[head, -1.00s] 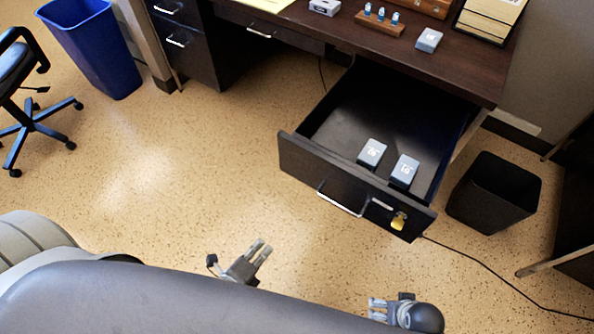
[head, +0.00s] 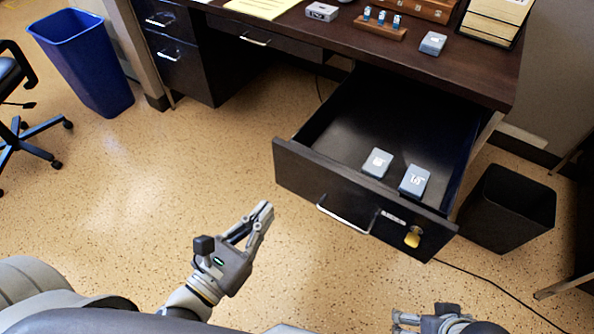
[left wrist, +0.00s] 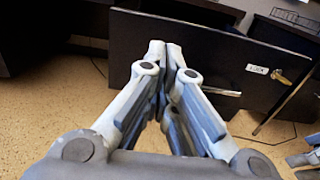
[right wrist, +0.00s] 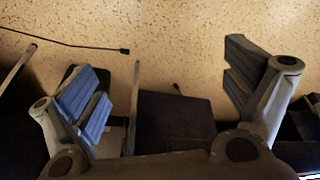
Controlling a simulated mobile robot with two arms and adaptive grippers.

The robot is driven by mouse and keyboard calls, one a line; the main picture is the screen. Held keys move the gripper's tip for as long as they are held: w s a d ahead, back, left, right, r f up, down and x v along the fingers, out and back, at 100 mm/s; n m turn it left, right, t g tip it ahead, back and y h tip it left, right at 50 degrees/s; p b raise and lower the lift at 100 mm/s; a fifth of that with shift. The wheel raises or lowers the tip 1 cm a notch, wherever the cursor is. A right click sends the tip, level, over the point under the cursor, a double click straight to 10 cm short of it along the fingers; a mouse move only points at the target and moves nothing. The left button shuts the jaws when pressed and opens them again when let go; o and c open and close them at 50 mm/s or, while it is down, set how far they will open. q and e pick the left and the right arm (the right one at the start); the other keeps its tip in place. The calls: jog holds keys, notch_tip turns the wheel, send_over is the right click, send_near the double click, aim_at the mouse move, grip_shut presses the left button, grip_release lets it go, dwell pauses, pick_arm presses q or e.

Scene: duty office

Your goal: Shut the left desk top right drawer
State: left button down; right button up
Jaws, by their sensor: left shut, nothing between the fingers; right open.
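The top right drawer (head: 300,180) of the desk (head: 345,40) is pulled well out, its dark front facing me. It has a silver bar handle (head: 343,218), a label and a brass-coloured lock or padlock (head: 412,237). Two small grey boxes lie inside, one (head: 377,162) left of the other (head: 414,181). My left gripper (head: 264,212) is shut and empty, in front of and left of the drawer front, apart from it in the head view. In the left wrist view its fingertips (left wrist: 168,45) point at the drawer front (left wrist: 215,62). My right gripper (right wrist: 165,85) is open and empty, low at the bottom right of the head view.
A black bin (head: 508,208) stands right of the drawer, and a cable crosses the floor there. A blue bin (head: 85,65) and a chair (head: 20,130) stand at the left. The floor before the drawer is clear.

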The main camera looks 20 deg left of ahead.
aim_at(305, 164)
pick_arm(q)
jog(key=p+x, duration=0.1)
jog(key=x, duration=0.9)
jog(key=shift+w, duration=0.25)
jog(key=shift+x, duration=0.8)
pick_arm(e)
jog(key=shift+x, duration=1.95)
pick_arm(q)
jog(key=shift+f, duration=0.1)
jog(key=shift+w+d+p, duration=0.1)
jog(key=shift+w+p, duration=0.05)
jog(key=shift+p, duration=0.15)
pick_arm(e)
jog(key=shift+a, duration=0.1)
